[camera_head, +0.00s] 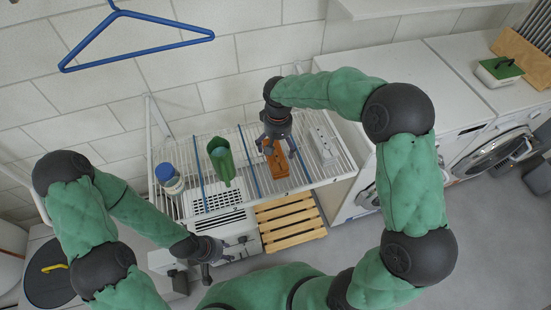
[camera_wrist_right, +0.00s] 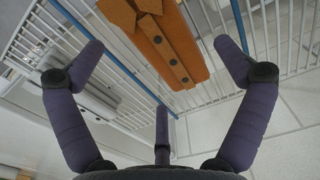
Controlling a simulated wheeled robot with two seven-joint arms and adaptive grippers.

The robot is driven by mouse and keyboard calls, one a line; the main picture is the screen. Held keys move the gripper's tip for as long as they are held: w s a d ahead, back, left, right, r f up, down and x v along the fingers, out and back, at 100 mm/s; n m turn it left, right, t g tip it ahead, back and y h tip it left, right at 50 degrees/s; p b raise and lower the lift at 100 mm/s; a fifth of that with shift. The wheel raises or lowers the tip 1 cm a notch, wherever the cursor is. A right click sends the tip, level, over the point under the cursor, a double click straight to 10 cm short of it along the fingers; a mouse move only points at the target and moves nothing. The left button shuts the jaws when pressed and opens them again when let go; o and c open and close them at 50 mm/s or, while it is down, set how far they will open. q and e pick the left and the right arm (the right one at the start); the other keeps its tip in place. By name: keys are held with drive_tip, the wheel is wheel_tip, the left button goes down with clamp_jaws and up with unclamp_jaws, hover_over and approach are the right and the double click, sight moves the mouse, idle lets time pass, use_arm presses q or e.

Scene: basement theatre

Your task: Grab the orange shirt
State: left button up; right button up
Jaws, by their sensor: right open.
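The orange shirt (camera_head: 278,161) lies on the white wire rack (camera_head: 302,184), looking small and folded, with a row of dark buttons and a collar that show in the right wrist view (camera_wrist_right: 172,48). My right gripper (camera_head: 274,141) is just above the shirt's upper end in the head view. In the right wrist view its fingers are spread wide, with nothing between them, and the shirt lies beyond them. I cannot tell whether a finger touches it. My left gripper (camera_head: 207,268) is low at the left, away from the shirt; its fingers are too small to read.
A green scoop-like container (camera_head: 221,162) and a blue-capped bottle (camera_head: 170,180) stand left of the shirt. A white dotted item (camera_head: 323,143) lies right of it. Blue rods cross the rack. A wooden slatted stand (camera_head: 289,222) is below. White washing machines (camera_head: 425,85) stand to the right.

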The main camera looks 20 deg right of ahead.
sight(279, 152)
drive_tip(key=shift+d+f+b, duration=0.2)
drive_tip(key=shift+f+b, duration=0.95)
drive_tip(key=shift+f, duration=1.55)
drive_tip(key=c, duration=1.1)
